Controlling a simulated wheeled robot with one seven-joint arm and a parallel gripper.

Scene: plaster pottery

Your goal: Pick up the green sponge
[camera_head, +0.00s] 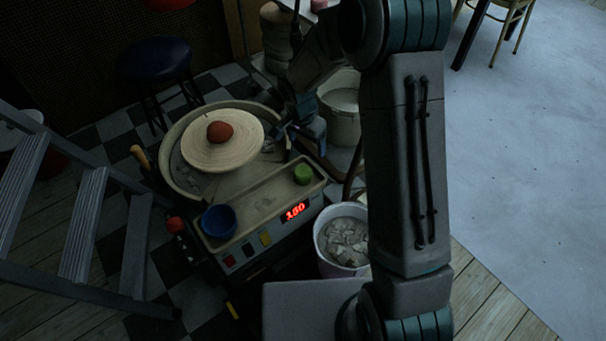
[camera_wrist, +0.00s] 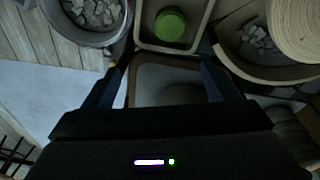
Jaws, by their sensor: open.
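The green sponge (camera_head: 303,174) is a small round green piece at the far right end of the beige tray (camera_head: 258,200) on the pottery wheel. In the wrist view the sponge (camera_wrist: 170,24) is at the top centre, inside the tray corner. My gripper (camera_wrist: 163,75) is open and empty, its two dark fingers spread apart. In the head view my gripper (camera_head: 303,140) is just beyond the sponge and the tray end, apart from the sponge. Part of it is hard to make out in the dark.
A blue bowl (camera_head: 219,221) sits at the near end of the tray. A reddish clay lump (camera_head: 220,131) rests on the wheel disc (camera_head: 222,152). A bucket of grey scraps (camera_head: 345,240) and a pale bucket (camera_head: 341,105) stand to the right. A stepladder (camera_head: 85,220) is at left.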

